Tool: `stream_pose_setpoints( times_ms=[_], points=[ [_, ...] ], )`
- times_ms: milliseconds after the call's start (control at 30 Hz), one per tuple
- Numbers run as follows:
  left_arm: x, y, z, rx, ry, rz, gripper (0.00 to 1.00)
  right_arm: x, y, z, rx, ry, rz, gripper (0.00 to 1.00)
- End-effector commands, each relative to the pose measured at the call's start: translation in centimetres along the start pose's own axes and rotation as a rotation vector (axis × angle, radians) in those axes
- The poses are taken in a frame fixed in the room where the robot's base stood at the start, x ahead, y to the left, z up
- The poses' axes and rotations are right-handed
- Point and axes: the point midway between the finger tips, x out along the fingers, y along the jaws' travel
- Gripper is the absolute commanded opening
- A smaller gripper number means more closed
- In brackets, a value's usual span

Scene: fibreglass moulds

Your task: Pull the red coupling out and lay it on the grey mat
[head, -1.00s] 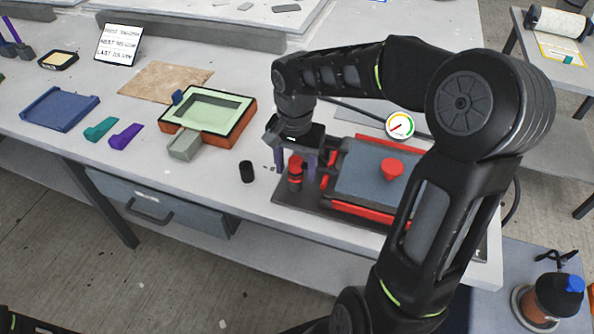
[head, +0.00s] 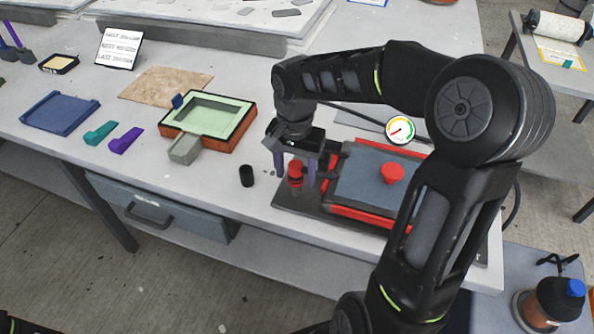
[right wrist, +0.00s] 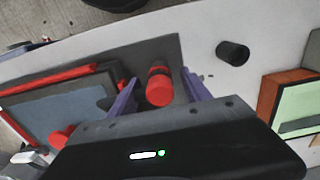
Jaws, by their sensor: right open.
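The red coupling (head: 295,172), with a dark band, stands upright at the near left corner of the red-framed unit. It shows in the right wrist view as a red cylinder (right wrist: 158,88). My right gripper (head: 295,170) is open, with a purple finger on each side of the coupling. In the right wrist view, the gripper (right wrist: 160,84) has visible gaps between both fingers and the coupling. The coupling's lower end is hard to make out. I cannot tell which surface is the grey mat. My left gripper is not in view.
The red-framed unit (head: 345,206) has a grey-blue top and a red knob (head: 392,173). A black cylinder (head: 246,176) stands left of the coupling. A green mould in an orange frame (head: 236,135) lies further left. The table's front left is mostly clear.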

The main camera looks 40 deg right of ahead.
Motion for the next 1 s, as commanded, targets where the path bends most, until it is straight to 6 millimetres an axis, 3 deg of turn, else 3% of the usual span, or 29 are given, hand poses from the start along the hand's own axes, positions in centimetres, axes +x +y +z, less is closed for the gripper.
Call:
stream_pose_setpoints(
  times_ms=[400, 1000],
  points=[
    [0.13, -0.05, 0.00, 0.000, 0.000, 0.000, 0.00, 0.00, 0.01, 0.00, 0.000, 0.000, 0.000, 0.55],
    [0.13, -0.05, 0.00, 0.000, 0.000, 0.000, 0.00, 0.01, 0.01, 0.00, 0.000, 0.000, 0.000, 0.06]
  ],
)
